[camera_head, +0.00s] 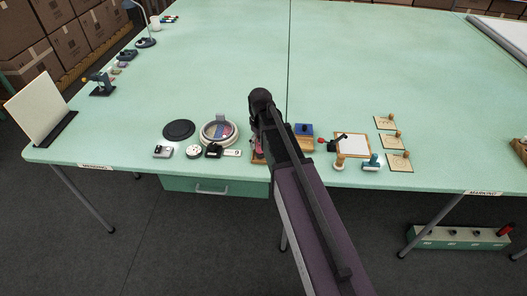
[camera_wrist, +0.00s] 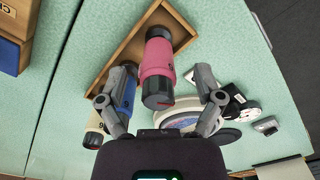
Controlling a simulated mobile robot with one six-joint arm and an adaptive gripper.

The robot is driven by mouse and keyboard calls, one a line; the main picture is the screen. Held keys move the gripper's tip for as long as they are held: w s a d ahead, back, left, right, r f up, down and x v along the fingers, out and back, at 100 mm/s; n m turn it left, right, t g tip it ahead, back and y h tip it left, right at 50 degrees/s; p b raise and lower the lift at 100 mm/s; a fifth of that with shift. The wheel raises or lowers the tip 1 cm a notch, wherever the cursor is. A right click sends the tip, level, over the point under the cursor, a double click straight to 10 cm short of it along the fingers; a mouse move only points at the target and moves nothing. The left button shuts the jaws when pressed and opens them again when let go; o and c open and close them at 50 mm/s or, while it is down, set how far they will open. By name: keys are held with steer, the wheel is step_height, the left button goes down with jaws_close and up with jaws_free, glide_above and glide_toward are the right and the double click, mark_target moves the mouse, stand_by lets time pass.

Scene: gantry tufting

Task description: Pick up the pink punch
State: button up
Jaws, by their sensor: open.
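The pink punch (camera_wrist: 157,66) is a thick pink cylinder with a dark cap at its far end and a dark near end. It stands in the middle of the wrist view, at a shallow wooden tray (camera_wrist: 110,66). My gripper (camera_wrist: 164,84) is open, one finger on each side of the punch, with visible gaps in the picture. A blue punch (camera_wrist: 126,94) is partly hidden behind the left finger, and a cream punch (camera_wrist: 95,128) is further left. In the head view, my arm covers most of the tray; only a little pink (camera_head: 259,146) shows beside it.
A round glass-topped dish (camera_head: 220,132), a black disc (camera_head: 179,130) and small devices lie left of my arm. A blue block (camera_head: 304,129), stamps and a framed white pad (camera_head: 352,146) are right. The green table behind is largely clear.

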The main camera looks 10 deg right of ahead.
mark_target(260, 155)
steer(key=shift+f+b, duration=1.2)
steer(key=shift+f, duration=0.3)
steer(key=shift+c, duration=0.3)
jaws_close()
